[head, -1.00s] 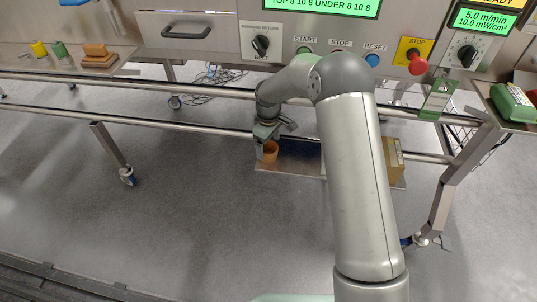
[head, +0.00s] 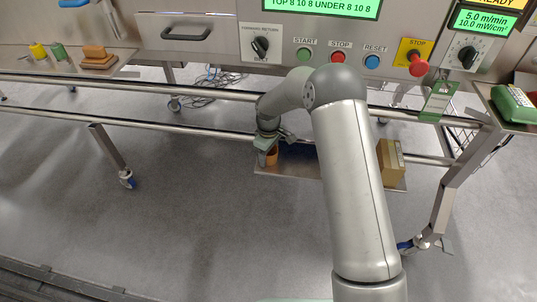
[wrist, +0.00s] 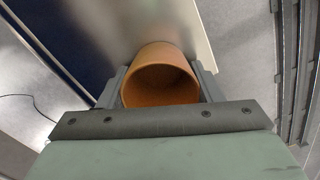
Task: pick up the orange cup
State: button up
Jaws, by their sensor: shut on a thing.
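The orange cup (wrist: 160,78) shows in the wrist view with its open mouth facing the camera. It sits between the two fingers of my gripper (wrist: 158,85), which are shut on it from both sides. In the head view the orange cup (head: 271,157) is small and partly hidden by my gripper (head: 266,150), over the left end of the low metal shelf (head: 290,170). I cannot tell whether the cup's base touches the shelf.
A cardboard box (head: 390,162) stands at the right end of the shelf. A metal rail (head: 190,122) runs just above and in front of the shelf. The control panel with its red stop button (head: 418,65) is above. The grey floor (head: 200,220) in front is clear.

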jog(key=shift+r, duration=0.65)
jog(key=s+a+r+p, duration=0.2)
jog(key=s+a+r, duration=0.4)
jog(key=s+r, duration=0.5)
jog(key=shift+s+a+r, duration=0.3)
jog(key=shift+s+a, duration=0.1)
jog(key=shift+s, duration=0.25)
jog(key=shift+c, duration=0.4)
jog(key=c, duration=0.3)
jog(key=shift+c, duration=0.2)
